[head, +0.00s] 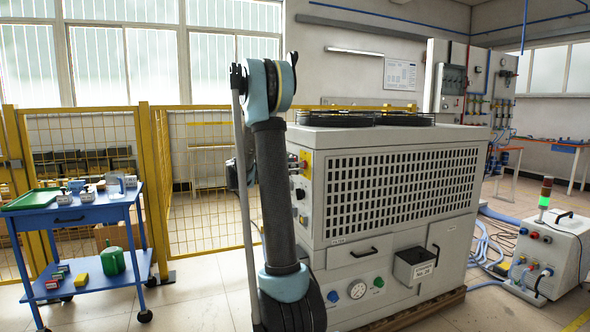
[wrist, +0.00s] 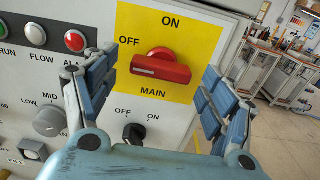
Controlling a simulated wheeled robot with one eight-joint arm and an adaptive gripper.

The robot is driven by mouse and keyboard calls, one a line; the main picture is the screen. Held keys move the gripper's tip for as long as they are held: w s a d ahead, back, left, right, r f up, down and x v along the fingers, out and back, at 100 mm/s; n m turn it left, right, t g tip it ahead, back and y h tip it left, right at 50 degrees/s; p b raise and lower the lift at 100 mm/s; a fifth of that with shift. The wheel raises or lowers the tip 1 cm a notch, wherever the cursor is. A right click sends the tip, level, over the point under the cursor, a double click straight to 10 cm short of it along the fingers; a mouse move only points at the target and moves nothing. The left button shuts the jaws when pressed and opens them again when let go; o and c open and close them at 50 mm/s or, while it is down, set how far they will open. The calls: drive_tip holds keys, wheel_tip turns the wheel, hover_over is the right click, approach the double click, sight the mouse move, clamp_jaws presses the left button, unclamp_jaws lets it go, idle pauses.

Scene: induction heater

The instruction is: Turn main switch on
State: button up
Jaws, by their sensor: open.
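The main switch (wrist: 162,68) is a red rotary handle on a yellow plate (wrist: 205,35) marked ON at the top, OFF at the upper left and MAIN below. Its handle lies roughly horizontal, with its left end below the OFF label. My gripper (wrist: 161,62) is open, with one blue-padded finger on each side of the handle in the wrist view. I see no contact, and the remaining distance is hard to tell. In the head view the yellow plate (head: 306,160) shows on the cabinet's left side, and my arm hides most of the gripper.
A small black OFF/ON knob (wrist: 134,133) sits below the main switch. A grey LOW/MID knob (wrist: 48,121) and a red lamp (wrist: 75,40) are to the left. The large grey cabinet (head: 330,250) stands right of my arm; a blue cart (head: 95,210) stands left.

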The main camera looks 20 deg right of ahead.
drive_tip(key=shift+d, duration=0.6)
drive_tip(key=c, duration=1)
drive_tip(key=shift+c, duration=0.2)
drive_tip(key=shift+m, duration=0.3)
drive_tip(key=m, duration=1.1)
